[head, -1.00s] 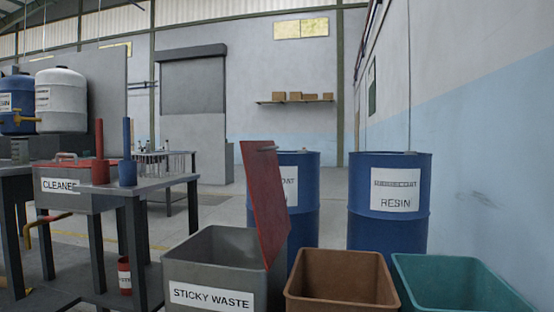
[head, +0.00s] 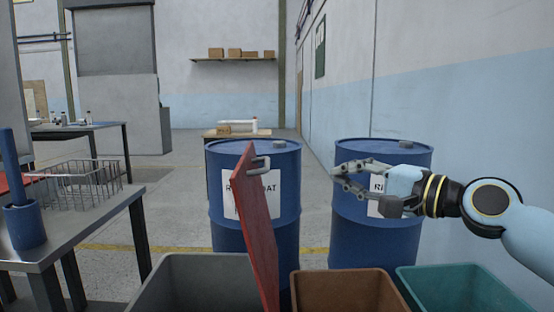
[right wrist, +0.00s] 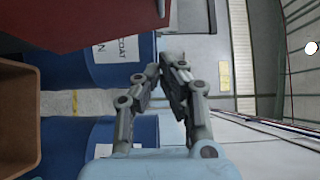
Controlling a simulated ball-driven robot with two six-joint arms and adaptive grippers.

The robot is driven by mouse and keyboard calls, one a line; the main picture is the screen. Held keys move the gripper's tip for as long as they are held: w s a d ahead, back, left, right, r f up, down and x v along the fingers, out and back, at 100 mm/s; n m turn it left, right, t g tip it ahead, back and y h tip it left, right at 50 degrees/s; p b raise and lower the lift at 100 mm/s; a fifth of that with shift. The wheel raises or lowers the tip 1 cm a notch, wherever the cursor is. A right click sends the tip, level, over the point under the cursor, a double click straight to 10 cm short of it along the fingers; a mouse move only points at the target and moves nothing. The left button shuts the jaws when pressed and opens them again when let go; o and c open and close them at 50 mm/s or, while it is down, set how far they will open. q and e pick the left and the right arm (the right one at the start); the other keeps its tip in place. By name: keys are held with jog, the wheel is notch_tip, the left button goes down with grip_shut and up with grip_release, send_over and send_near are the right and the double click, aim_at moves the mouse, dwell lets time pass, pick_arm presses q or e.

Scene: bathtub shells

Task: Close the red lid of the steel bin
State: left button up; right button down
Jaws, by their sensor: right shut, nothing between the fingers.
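The steel bin (head: 190,283) stands open at the bottom of the head view, a grey box with its lower part cut off. Its red lid (head: 257,235) stands up steeply at the bin's right side, with a grey handle (head: 260,164) near its top. The lid also shows at the top left of the right wrist view (right wrist: 75,20). My right gripper (head: 340,176) is shut and empty, in front of the right drum and to the right of the lid, apart from it. It also shows in the right wrist view (right wrist: 172,66). My left gripper is not in view.
A brown bin (head: 345,290) and a teal bin (head: 455,288) stand right of the steel bin. Two blue drums (head: 285,165) stand behind. A metal table (head: 90,225) with a wire basket (head: 85,183) and a blue holder (head: 25,225) is at left.

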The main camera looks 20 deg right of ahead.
jog(key=s+a+b+x, duration=0.1)
jog(key=a+x, duration=0.1)
jog(key=x, duration=1)
jog(key=shift+s+a, duration=0.25)
jog(key=shift+a, duration=0.05)
